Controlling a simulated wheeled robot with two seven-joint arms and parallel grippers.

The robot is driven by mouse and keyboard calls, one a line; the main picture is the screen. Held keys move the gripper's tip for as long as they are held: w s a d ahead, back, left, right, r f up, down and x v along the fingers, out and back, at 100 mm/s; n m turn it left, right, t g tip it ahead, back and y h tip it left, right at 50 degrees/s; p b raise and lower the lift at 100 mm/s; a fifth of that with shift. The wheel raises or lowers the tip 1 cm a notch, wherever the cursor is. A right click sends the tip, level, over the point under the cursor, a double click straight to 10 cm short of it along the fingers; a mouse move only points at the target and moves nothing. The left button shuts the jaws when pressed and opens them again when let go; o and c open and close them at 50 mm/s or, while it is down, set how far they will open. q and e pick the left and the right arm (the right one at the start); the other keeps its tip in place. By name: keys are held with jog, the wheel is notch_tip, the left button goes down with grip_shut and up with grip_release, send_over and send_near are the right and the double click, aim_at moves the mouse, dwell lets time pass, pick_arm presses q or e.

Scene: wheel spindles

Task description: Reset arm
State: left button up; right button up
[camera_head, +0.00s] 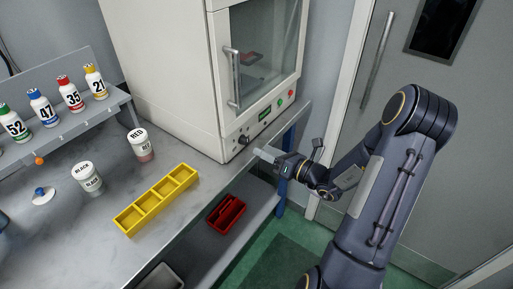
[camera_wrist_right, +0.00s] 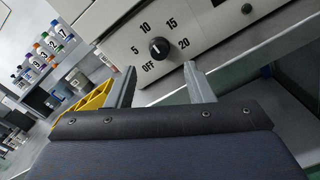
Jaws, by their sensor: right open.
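My right arm comes in from the right in the head view. Its gripper (camera_head: 266,154) is in front of the lower right part of the white oven-like cabinet (camera_head: 170,75). In the right wrist view my right gripper (camera_wrist_right: 162,84) is open, its two fingers spread and nothing between them. Beyond the fingertips is the cabinet's black dial (camera_wrist_right: 159,47), with numbers 5 to 20 and OFF around it. The fingers appear apart from the dial. My left arm and gripper are not in view.
A yellow compartment tray (camera_head: 157,200) and jars marked BLACK (camera_head: 88,177) and RED (camera_head: 140,145) stand on the counter. Several numbered bottles (camera_head: 71,94) stand on a shelf at left. A red tray (camera_head: 226,214) sits on the lower shelf. A door (camera_head: 440,120) is behind my right arm.

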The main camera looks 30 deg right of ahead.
jog(key=shift+v, duration=0.95)
jog(key=s+a+r+n+g+y, duration=0.3)
jog(key=s+a+r+n+g, duration=0.15)
jog(key=a+n, duration=0.4)
jog(key=s+a+r+n+g+y, duration=0.3)
jog(key=s+a+n+g, duration=0.15)
jog(key=a+n, duration=0.4)
jog(key=s+d+n+g+h, duration=0.1)
jog(key=s+n+h, duration=0.8)
jog(key=n, duration=1)
jog(key=s+d, duration=0.1)
jog(key=s, duration=0.2)
jog(key=shift+s+f+g, duration=0.25)
jog(key=shift+s+g, duration=0.05)
jog(key=shift+g, duration=0.1)
jog(key=shift+d, duration=0.15)
